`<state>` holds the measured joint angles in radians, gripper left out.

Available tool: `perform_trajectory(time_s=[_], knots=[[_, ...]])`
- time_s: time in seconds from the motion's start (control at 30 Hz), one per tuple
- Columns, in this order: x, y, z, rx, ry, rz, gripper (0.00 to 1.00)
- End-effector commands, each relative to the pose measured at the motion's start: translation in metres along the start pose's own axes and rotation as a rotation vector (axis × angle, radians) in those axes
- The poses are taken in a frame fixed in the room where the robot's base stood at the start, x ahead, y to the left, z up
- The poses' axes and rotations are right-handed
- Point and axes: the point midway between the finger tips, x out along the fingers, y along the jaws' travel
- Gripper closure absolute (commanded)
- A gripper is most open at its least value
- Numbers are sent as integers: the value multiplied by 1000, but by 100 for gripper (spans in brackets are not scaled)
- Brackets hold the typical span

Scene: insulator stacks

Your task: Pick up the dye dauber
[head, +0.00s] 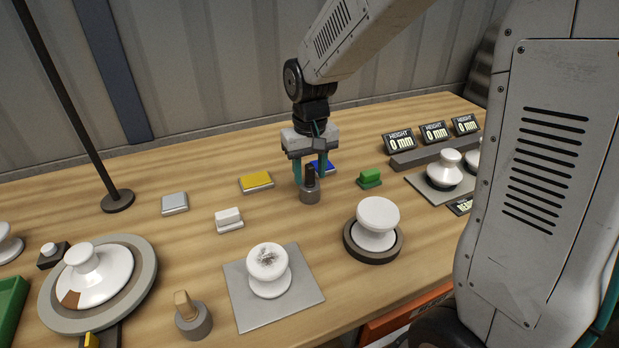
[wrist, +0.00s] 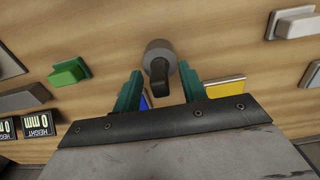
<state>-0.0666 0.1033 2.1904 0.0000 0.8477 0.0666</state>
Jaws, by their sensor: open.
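A dauber with a dark upright handle (head: 310,177) stands in a round grey holder (head: 310,194) on the wooden table, below my arm. I take it for the dye dauber. In the wrist view its dark handle (wrist: 159,78) and grey holder (wrist: 160,50) show just beyond the fingers. My gripper (head: 310,178) is open, pointing down, with a teal finger on either side of the handle. In the wrist view the gripper (wrist: 160,72) has visible space between its fingertips and nothing clamped. A similar piece with a tan handle (head: 183,303) stands in a grey holder at the front.
A blue pad (head: 323,166), yellow pad (head: 256,181) and green block (head: 369,177) lie near the gripper. White insulators stand on a grey plate (head: 308,302), a dark round base (head: 372,253) and a turntable (head: 145,290). A thin pole (head: 117,201) rises at left.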

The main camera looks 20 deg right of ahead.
Motion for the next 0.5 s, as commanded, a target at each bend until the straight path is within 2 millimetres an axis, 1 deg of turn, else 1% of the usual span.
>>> perform_trajectory(time_s=[0.13, 0.17, 0.2, 0.27, 0.3, 0.5], knots=[[0, 0, 0, 0, 0, 0, 58], [0, 0, 0, 0, 0, 0, 67], [0, 0, 0, 0, 0, 0, 78], [0, 0, 0, 0, 0, 0, 94], [0, 0, 0, 0, 0, 0, 100], [-1, 0, 0, 0, 0, 0, 100]])
